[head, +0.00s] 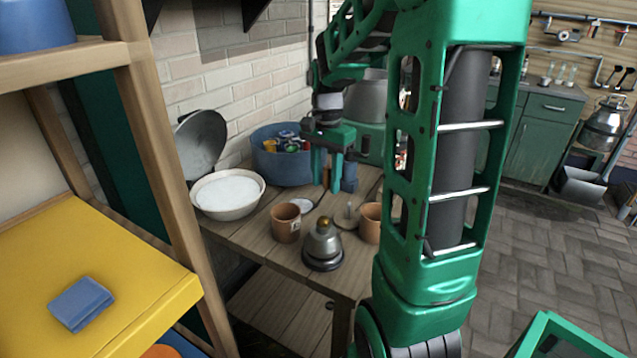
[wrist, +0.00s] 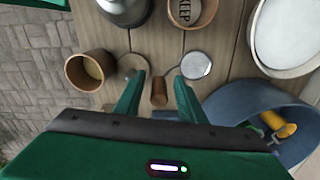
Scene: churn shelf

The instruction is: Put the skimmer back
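I cannot tell for certain which thing is the skimmer. A pale flat disc with a darker rim (head: 301,205) lies on the wooden table; it also shows in the wrist view (wrist: 196,65). A small brownish disc (wrist: 132,66) lies beside it, and in the head view a short upright stem stands on it (head: 347,217). A brown wooden handle-like cylinder (wrist: 159,92) shows between my fingers in the wrist view; what it joins is unclear. My gripper (head: 327,180) is open above the table, fingers pointing down, with a gap on both sides of the cylinder.
Two brown mugs (head: 286,222) (head: 370,222) and a metal bell-shaped thing (head: 322,245) stand near the table's front. A white bowl (head: 228,194) and a blue tub (head: 278,168) holding several items stand behind. A shelf with a yellow board (head: 150,280) and blue cloth (head: 81,304) is left.

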